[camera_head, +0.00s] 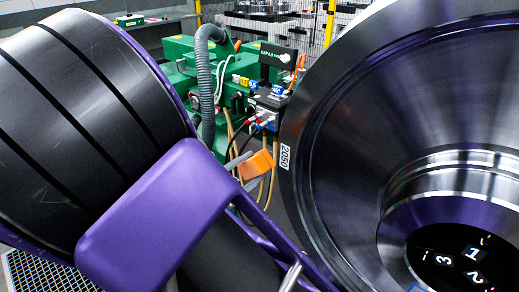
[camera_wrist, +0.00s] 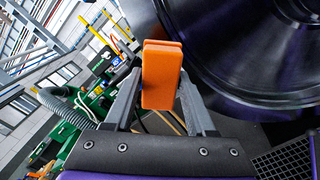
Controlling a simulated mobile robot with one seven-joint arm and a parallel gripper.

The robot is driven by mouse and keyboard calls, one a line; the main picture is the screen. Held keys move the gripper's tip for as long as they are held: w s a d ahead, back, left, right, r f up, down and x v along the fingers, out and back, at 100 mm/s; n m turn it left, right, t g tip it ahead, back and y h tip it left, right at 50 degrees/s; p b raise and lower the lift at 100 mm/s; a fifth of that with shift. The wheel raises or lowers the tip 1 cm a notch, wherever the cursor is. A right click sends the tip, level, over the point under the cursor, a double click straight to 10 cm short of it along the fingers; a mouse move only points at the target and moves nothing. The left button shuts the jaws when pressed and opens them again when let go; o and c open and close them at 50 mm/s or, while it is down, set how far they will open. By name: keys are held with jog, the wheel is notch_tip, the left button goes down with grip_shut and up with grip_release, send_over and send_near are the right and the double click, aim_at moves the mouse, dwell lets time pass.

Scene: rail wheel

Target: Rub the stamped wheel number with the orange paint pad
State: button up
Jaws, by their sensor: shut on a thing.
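My gripper (camera_head: 250,168) is shut on the orange paint pad (camera_head: 260,164), which shows between its two grey fingers in the wrist view (camera_wrist: 162,72). The large dark steel wheel (camera_head: 335,130) fills the right of the head view and the upper right of the wrist view (camera_wrist: 235,45). Its number (camera_head: 285,157) reads 2050, turned sideways on a white patch at the wheel's left rim. In the head view the pad is just left of the number; I cannot tell whether it touches the wheel. The number is not visible in the wrist view.
A green machine (camera_head: 185,60) with a grey corrugated hose (camera_head: 207,85), coloured connectors and cables stands behind the pad. Other digits show on the dark hub (camera_head: 470,255) at lower right. A dark grating (camera_wrist: 285,155) lies at lower right in the wrist view.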

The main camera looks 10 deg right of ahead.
jog(key=shift+d, duration=0.1)
send_near(286, 143)
jog(key=shift+x, duration=1.95)
jog(key=shift+x, duration=1)
jog(key=shift+f+b, duration=0.35)
jog(key=shift+b, duration=0.05)
notch_tip(286, 143, down, 4)
jog(key=b, duration=0.3)
jog(key=shift+r, duration=0.2)
jog(key=shift+w+d+r+p, duration=0.1)
jog(key=shift+d+r+p, duration=0.05)
jog(key=shift+r+p, duration=1.85)
jog(key=shift+r, duration=0.1)
